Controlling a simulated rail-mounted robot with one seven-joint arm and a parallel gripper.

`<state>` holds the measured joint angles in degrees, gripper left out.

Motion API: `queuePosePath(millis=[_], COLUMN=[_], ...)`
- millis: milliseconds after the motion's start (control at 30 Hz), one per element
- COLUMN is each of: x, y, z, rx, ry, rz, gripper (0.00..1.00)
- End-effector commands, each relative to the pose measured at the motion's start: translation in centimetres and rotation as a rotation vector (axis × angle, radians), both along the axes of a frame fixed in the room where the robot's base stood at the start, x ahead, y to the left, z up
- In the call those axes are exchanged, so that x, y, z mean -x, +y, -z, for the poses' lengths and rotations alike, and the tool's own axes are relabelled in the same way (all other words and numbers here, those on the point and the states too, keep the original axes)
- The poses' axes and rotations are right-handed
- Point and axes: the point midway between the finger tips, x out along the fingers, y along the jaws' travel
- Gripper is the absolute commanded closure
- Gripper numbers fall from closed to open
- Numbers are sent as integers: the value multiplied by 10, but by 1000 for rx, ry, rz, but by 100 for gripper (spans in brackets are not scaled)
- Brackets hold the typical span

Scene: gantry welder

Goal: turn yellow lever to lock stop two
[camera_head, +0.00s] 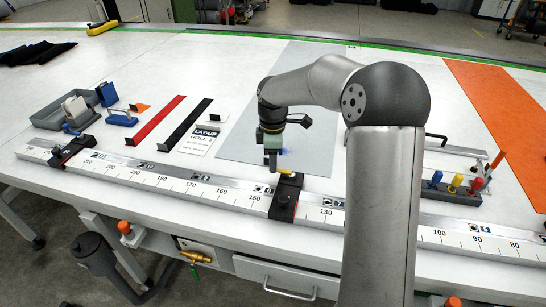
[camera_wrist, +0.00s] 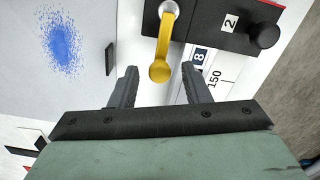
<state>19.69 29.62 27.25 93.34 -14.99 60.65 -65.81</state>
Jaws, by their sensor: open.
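The yellow lever (camera_wrist: 164,45) is in the wrist view, running from a silver pivot on a black stop block (camera_wrist: 208,22) marked 2 down to a rounded yellow end. The lever's end lies between the tips of my open gripper (camera_wrist: 158,72), with a gap on both sides. In the head view my gripper (camera_head: 271,162) points down just behind the stop block (camera_head: 286,198), and only a little of the yellow lever (camera_head: 286,172) shows. The block sits on the long scaled rail (camera_head: 230,195). Whether the fingers are level with the lever is hard to tell.
A black knob (camera_wrist: 263,36) stands on the block's side. A second stop block (camera_head: 72,150) sits farther left on the rail. A grey mat (camera_head: 300,90) with a blue patch lies behind. A peg rack (camera_head: 452,190) stands right. A grey tray (camera_head: 62,108) is at left.

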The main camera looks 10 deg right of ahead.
Motion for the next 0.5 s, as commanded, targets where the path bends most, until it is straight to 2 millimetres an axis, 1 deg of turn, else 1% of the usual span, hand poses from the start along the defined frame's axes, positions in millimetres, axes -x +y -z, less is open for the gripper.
queuePosePath(millis=[100, 133, 167, 200, 267, 300, 500], x=[0, 0, 0, 0, 0, 0, 0], y=[0, 0, 0, 0, 0, 0, 0], z=[0, 0, 0, 0, 0, 0, 0], rx=[0, 0, 0, 0, 0, 0, 0], ry=[0, 0, 0, 0, 0, 0, 1], rz=[0, 0, 0, 0, 0, 0, 6], gripper=[57, 60, 68, 79, 96, 100, 100])
